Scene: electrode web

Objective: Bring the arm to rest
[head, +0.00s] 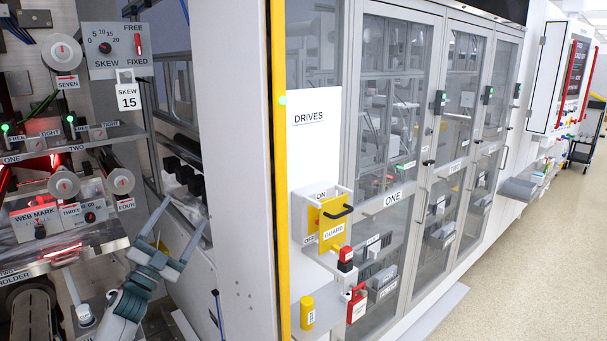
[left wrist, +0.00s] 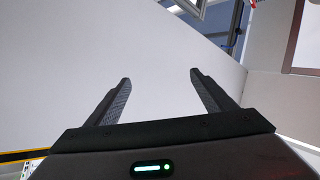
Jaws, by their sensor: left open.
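My left gripper (head: 176,226) is in the lower left of the head view, in front of the web machine's open bay. Its two fingers are spread apart with nothing between them. In the left wrist view my left gripper (left wrist: 162,85) also shows both dark fingers wide apart and empty, facing a plain pale panel (left wrist: 150,45). My right gripper is not in view in the head view.
A yellow-edged post (head: 281,180) stands to the right. Beyond it are the DRIVES panel (head: 312,150), yellow guard (head: 333,222) and glass cabinets.

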